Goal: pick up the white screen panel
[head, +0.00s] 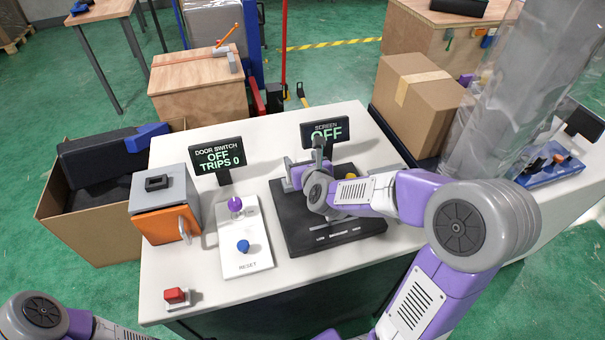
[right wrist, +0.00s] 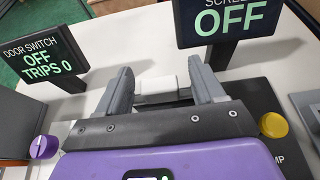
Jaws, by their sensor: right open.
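A small white piece (right wrist: 160,88), which looks like the white screen panel, shows between my right gripper's fingers in the right wrist view, at the far side of the black device base. In the head view my right gripper and wrist mostly hide it. My right gripper (head: 303,166) is open over the back of the black base (head: 310,238), and its fingers (right wrist: 160,70) stand apart on either side of the white piece. I cannot tell whether they touch it. My left gripper is out of view; only a left arm joint shows at the bottom left.
The SCREEN OFF sign (head: 325,130) stands just behind my right gripper. The DOOR SWITCH sign (head: 217,158), orange-doored box (head: 160,219), white reset panel (head: 243,255) and red button (head: 176,296) stand left. A yellow knob (right wrist: 273,125) is beside the gripper.

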